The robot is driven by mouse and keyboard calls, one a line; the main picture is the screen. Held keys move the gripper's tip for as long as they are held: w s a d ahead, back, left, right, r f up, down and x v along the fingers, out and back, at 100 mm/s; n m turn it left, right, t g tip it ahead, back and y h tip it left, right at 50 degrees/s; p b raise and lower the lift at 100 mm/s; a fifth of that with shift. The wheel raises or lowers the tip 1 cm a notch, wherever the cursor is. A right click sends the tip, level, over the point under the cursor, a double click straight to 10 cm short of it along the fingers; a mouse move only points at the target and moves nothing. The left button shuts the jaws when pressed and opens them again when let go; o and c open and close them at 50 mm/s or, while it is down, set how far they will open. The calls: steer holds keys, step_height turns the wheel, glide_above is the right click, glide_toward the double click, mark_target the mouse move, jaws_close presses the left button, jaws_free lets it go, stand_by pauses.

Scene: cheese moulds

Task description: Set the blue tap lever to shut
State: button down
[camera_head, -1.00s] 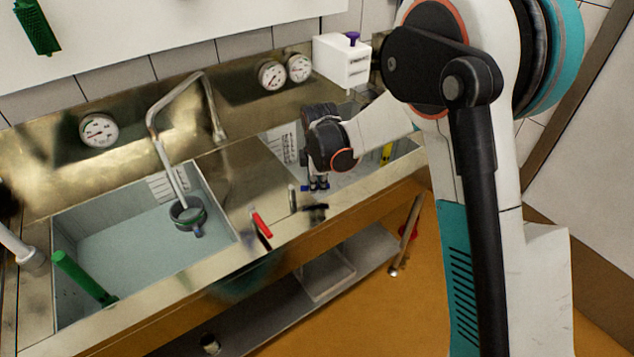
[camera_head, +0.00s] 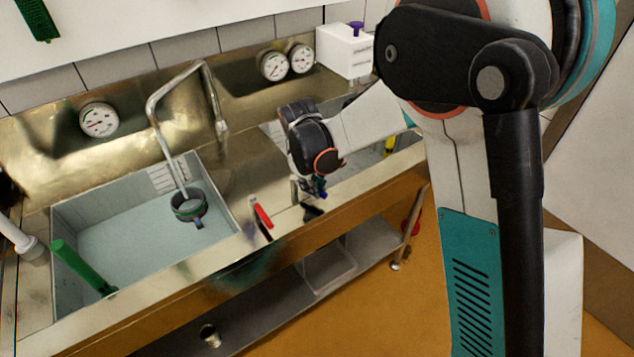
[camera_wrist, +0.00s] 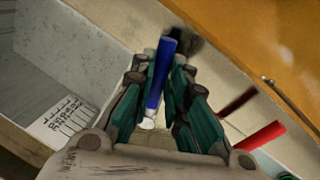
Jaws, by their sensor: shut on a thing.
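The blue tap lever (camera_wrist: 160,75) stands between the fingers of my gripper (camera_wrist: 159,66) in the wrist view. The fingers are shut on it from both sides, and its blue end shows between them. The lever's pale base is below, close to the palm. In the head view my gripper (camera_head: 311,188) is low over the counter between the two basins. Only a small blue part of the lever (camera_head: 320,193) shows there; the wrist and fingers hide the rest.
A red lever (camera_head: 263,217) is left of my gripper, and also shows in the wrist view (camera_wrist: 261,135). The counter's front edge is close to my gripper.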

steer(key=shift+s+a+m+g+h, duration=0.15)
steer(key=shift+s+a+m, duration=0.35)
steer(key=shift+m, duration=0.6)
steer(key=shift+s+a+m+g+h, duration=0.15)
steer(key=shift+s+a+m, duration=0.3)
steer(key=shift+m, duration=0.65)
steer(key=shift+a, duration=0.15)
steer(key=c, duration=1.6)
jaws_free()
steer(key=shift+o, duration=0.2)
step_height(320, 180, up, 12)
steer(key=s+a, duration=0.1)
steer(key=a, duration=0.1)
steer(key=shift+f, duration=0.1)
